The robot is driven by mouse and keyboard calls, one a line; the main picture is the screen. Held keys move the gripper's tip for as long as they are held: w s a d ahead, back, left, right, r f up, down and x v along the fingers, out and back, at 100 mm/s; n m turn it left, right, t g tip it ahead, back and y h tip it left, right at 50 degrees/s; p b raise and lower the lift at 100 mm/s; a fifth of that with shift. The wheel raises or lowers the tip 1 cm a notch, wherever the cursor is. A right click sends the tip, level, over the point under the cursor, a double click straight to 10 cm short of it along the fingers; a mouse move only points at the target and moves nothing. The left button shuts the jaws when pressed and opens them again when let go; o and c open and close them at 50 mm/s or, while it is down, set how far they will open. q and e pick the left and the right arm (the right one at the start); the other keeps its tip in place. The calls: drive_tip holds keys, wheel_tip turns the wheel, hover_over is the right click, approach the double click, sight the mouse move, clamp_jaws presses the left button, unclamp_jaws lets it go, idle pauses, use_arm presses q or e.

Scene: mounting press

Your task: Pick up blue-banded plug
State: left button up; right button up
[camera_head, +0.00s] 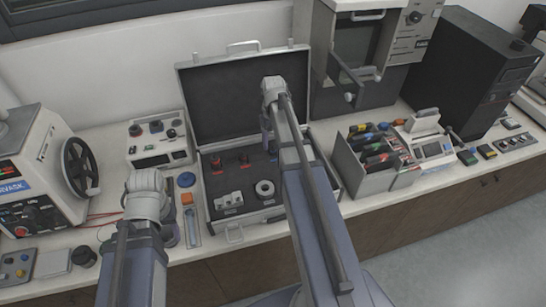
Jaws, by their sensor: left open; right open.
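An open silver case (218,221) with dark foam stands on the bench. Two dark plugs with red bands, a left one (216,161) and a right one (244,160), stand upright in its back row. I cannot make out a blue-banded plug for sure; part of the foam is behind my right arm. My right gripper (268,138) is over the right back part of the case, open, its fingers largely hidden by my arm. My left gripper (168,234) is low beside the case's left side, open, its fingers hardly visible. Neither visibly holds anything.
A grey divided bin (348,170) with several colour-banded dark pieces stands right of the case. A control box (158,148), an orange block (187,198) and a blue knob (186,179) are to its left. A handwheel machine (40,165) stands far left, a black tower (470,75) at right.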

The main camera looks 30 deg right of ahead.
sight(273, 153)
use_arm(q)
wheel_tip(273, 153, down, 3)
drive_tip(key=shift+r+b, duration=0.1)
drive_tip(key=shift+b, duration=0.75)
use_arm(e)
wheel_tip(273, 153, down, 3)
drive_tip(key=shift+r, duration=0.2)
use_arm(q)
drive_tip(key=shift+r, duration=0.1)
use_arm(e)
drive_tip(key=shift+c, duration=0.3)
clamp_jaws()
